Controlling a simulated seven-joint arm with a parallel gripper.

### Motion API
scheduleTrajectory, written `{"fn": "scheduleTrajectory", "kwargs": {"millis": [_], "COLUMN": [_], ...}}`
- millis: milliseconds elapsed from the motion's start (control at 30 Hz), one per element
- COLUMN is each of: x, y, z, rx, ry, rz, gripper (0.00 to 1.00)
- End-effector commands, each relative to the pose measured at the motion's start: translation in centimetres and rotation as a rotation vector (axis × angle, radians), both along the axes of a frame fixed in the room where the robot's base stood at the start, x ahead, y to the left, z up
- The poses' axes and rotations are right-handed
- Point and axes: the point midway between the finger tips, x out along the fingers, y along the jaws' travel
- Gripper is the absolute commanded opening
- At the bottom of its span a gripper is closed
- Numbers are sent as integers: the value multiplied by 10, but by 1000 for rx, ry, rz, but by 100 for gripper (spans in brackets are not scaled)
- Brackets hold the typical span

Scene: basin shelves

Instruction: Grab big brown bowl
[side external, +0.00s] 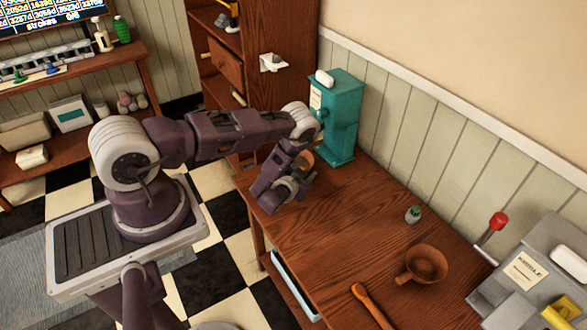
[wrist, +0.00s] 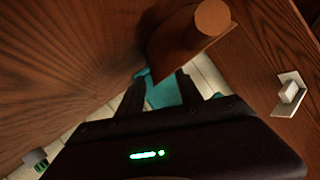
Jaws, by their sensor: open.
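A brown bowl (side external: 427,262) with a small handle-like part stands upright on the wooden table, right of centre in the side view. My gripper (side external: 268,200) is over the table's left end, well to the left of this bowl. Its jaws are open, with nothing seen between them. In the wrist view the dark fingers of my gripper (wrist: 164,88) point toward a teal surface, and this bowl cannot be made out. A rounded brown thing (side external: 304,158) is partly hidden behind my wrist; I cannot tell if it is a bowl.
A teal dispenser (side external: 345,115) stands at the table's back left. A small green-topped jar (side external: 413,214) and a wooden spoon (side external: 370,305) lie near the bowl. A grey machine (side external: 530,270) with a red-knobbed lever is at right. The table's middle is clear.

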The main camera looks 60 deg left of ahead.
Motion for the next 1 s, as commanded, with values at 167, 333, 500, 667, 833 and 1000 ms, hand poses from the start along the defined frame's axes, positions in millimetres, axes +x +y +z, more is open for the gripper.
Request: {"fn": "scheduleTrajectory", "kwargs": {"millis": [167,333,500,667,833,1000], "x": [22,24,24,24,24,24], "y": [12,14,13,13,13,13], "z": [-9,-10,-10,-10,-10,-10], "rx": [1,0,0,0,0,-1], "ry": [0,2,2,2,2,2], "rz": [-1,0,0,0,0,0], "gripper": [42,42,21,0,0,0]}}
